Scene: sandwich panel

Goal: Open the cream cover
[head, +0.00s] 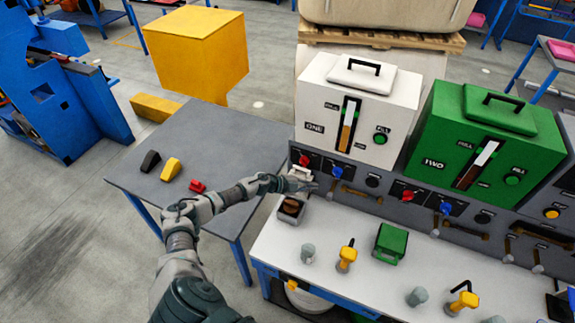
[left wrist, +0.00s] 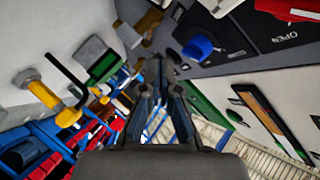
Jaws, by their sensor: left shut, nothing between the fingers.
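A small open-topped container (head: 291,208) with something brown inside stands at the left end of the white bench. Behind it a small cream piece (head: 299,173), which looks like its cover, appears raised against the grey panel; my gripper partly hides it. My left gripper (head: 311,186) is shut and empty, just right of this piece and above the container; I cannot tell whether it touches. In the left wrist view its fingers (left wrist: 160,80) are together. A larger cream box marked ONE (head: 335,95) carries a cream lid (head: 362,75), closed. My right gripper is out of view.
A blue knob (head: 337,172) and a red knob (head: 304,160) sit on the panel close to my gripper. A green covered box (head: 391,241) and yellow-handled tools (head: 346,256) stand on the bench. A green box marked TWO (head: 480,145) is at right.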

